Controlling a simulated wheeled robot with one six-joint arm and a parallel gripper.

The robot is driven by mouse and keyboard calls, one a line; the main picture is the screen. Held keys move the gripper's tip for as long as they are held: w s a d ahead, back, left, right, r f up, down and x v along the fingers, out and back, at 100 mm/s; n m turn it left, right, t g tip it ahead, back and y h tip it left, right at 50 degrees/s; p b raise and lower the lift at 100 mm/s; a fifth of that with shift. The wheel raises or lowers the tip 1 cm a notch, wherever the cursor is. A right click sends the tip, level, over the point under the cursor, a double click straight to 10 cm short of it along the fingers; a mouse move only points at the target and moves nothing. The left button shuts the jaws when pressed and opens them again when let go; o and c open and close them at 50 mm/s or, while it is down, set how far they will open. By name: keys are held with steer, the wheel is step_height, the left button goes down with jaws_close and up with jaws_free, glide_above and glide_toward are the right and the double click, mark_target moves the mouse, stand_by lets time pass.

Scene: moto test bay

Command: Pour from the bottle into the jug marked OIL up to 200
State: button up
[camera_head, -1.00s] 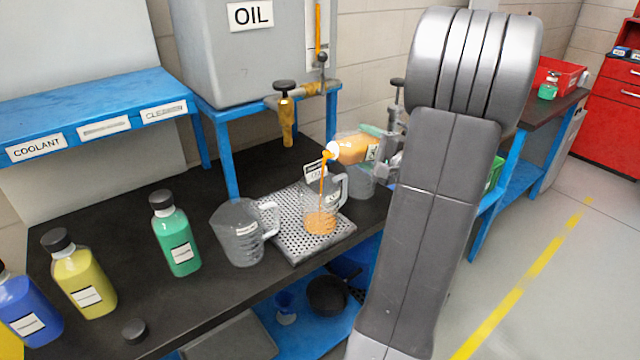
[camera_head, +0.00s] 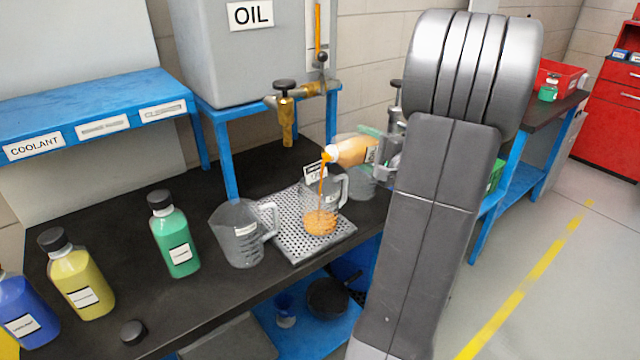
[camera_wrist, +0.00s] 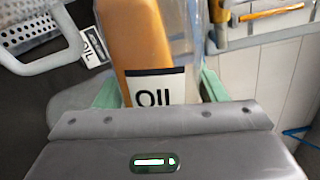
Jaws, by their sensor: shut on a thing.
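My gripper (camera_head: 378,150) is shut on the oil bottle (camera_head: 352,152), which is tilted with its mouth to the left. In the wrist view the bottle (camera_wrist: 150,45) shows orange oil and a label reading OIL. A thin orange stream falls from its mouth into a clear jug (camera_head: 335,191) on the perforated drip tray (camera_head: 290,225). Orange oil (camera_head: 320,224) covers the bottom of that jug. A small sign (camera_head: 315,171) stands behind it; in the wrist view a sign (camera_wrist: 93,46) reads OIL. The jug's scale is too small to read.
A second clear jug (camera_head: 236,234), empty-looking, stands to the left, with green (camera_head: 175,240), yellow (camera_head: 77,277) and blue (camera_head: 25,315) bottles beyond. Another clear vessel (camera_head: 362,183) stands behind the poured jug. The tank's tap (camera_head: 287,118) hangs above the bench.

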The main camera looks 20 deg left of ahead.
steer(key=shift+a+r+n+b, duration=0.1)
steer(key=shift+n+b, duration=0.6)
steer(key=shift+b, duration=0.85)
stand_by(2.8)
